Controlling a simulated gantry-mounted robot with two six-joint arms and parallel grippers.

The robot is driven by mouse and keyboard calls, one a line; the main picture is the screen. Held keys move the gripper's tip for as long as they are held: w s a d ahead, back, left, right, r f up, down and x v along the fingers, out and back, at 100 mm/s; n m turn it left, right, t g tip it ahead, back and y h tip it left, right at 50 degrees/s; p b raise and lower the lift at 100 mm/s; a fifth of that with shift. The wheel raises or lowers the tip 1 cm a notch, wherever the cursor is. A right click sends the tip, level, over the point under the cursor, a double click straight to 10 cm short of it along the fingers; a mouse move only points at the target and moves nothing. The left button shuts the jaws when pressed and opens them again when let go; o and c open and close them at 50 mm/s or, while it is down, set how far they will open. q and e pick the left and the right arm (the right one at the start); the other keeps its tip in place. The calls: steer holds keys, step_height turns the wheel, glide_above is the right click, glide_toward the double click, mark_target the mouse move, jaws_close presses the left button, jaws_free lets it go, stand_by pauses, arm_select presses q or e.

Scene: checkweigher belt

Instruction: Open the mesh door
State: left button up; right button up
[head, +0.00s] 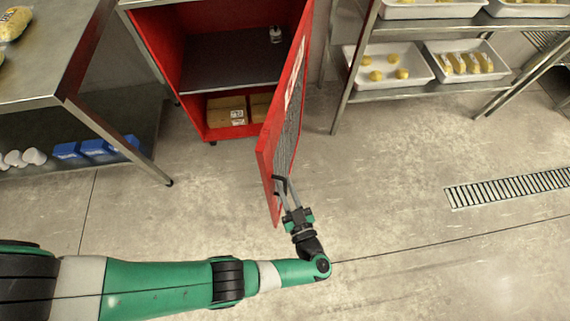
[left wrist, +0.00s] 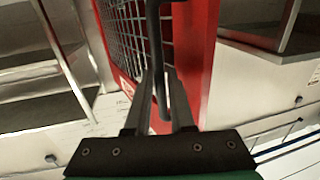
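The red mesh door (head: 289,115) stands swung wide open from the red cabinet, its free edge towards me. Its grey mesh (left wrist: 130,28) and red frame (left wrist: 199,60) also show in the left wrist view. A dark bar handle (head: 277,184) sits near the door's free edge. My left gripper (head: 286,188) is at this handle. In the left wrist view, the fingers of my left gripper (left wrist: 161,75) lie on both sides of the handle (left wrist: 154,35) and close on it. My right gripper is not in view.
The open red cabinet (head: 158,50) holds a small white item (head: 275,34) and cardboard boxes (head: 227,111). A steel table (head: 45,75) stands left, with blue bins (head: 90,149) below. A rack with white trays (head: 418,73) stands right. The floor around the door is clear, with a drain grate (head: 508,188).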

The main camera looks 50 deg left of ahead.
arm_select(q)
steer(key=shift+a, duration=0.1)
steer(key=b+v, duration=0.2)
steer(key=v, duration=0.9)
steer(key=shift+d+b, duration=0.3)
steer(key=shift+b, duration=0.05)
steer(key=shift+s, duration=0.1)
steer(key=shift+c, duration=0.4)
